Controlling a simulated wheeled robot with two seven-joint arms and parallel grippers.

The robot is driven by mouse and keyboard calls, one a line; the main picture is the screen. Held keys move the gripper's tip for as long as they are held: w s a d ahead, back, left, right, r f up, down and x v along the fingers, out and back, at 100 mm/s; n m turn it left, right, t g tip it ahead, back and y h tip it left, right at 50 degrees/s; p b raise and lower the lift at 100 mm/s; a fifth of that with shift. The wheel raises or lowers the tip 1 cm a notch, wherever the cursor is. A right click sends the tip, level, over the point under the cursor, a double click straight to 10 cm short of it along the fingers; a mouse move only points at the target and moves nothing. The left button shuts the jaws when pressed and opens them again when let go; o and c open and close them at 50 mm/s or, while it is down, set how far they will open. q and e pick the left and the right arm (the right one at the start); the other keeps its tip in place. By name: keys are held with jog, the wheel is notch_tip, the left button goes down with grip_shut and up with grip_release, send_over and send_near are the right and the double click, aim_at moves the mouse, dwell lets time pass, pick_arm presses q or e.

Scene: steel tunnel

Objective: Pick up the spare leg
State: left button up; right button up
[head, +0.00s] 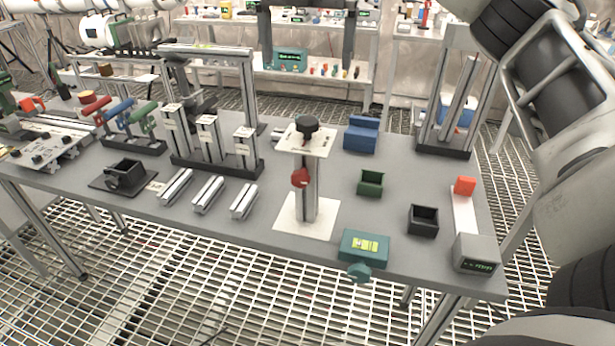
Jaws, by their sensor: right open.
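No part is clearly marked as the spare leg. Three short silver profile legs lie side by side on the grey table: the left one (175,187), the middle one (208,195) and the right one (243,201). Behind them, several upright profiles with white labels (208,140) stand in a dark base. A black rack (443,150) at the back right holds a slanted bar (458,90). My right arm (570,190) rises along the right edge, well away from the loose legs. My right gripper is open; its fingertips cannot be made out. My left gripper is out of view.
A white-plated stand (305,226) with a red knob stands right of the loose legs. A teal level block (363,248), green bin (371,182), black bin (423,220) and grey display box (476,254) occupy the right side. A black holder (124,176) sits left.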

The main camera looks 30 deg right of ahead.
jog(key=b, duration=0.4)
send_over(307, 138)
notch_tip(307, 138, down, 10)
jog(key=shift+d+f, duration=0.1)
jog(key=shift+s+f, duration=0.1)
jog(key=shift+f, duration=2.55)
jog(key=c, duration=1.9)
jog(key=shift+r, duration=0.15)
